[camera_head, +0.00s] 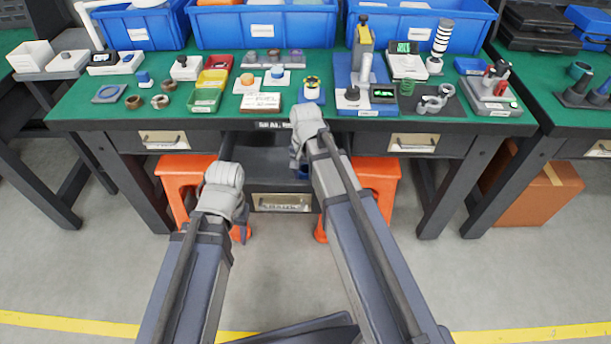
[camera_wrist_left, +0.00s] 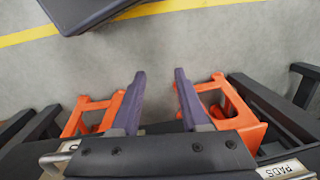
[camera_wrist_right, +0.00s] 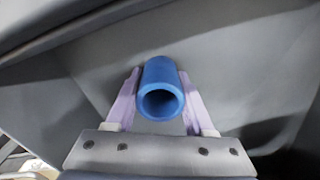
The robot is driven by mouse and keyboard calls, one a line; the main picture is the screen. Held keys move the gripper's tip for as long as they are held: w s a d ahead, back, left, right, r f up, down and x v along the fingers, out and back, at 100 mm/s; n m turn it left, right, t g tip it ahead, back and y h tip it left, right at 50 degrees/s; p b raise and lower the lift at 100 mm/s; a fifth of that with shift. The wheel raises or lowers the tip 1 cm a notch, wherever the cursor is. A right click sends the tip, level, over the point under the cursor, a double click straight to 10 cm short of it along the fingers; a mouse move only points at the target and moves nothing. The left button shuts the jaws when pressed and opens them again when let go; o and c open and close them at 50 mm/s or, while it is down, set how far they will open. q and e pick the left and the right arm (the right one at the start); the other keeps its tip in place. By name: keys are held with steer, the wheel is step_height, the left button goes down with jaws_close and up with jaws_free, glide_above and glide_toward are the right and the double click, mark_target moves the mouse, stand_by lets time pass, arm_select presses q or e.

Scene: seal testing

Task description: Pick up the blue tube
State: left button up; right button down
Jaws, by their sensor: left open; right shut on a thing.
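The blue tube (camera_wrist_right: 160,72) shows in the right wrist view with its round open end facing the camera. My right gripper (camera_wrist_right: 160,85) is shut on it, with one pale finger on each side. In the head view a small bit of blue (camera_head: 303,173) shows below my right wrist, in front of the table's middle; my arm hides most of it. Grey walls like those of a drawer surround the tube in the right wrist view. My left gripper (camera_wrist_left: 158,85) is open and empty, pointing down in front of the table near an orange stool.
An open drawer (camera_head: 281,203) sits at the table's middle front, between orange stools (camera_head: 375,172). The green tabletop (camera_head: 230,127) carries small parts, trays and instruments, with blue bins (camera_head: 265,28) behind. The floor in front is mostly clear.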

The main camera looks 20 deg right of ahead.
step_height(320, 180, up, 10)
steer(key=p, duration=1)
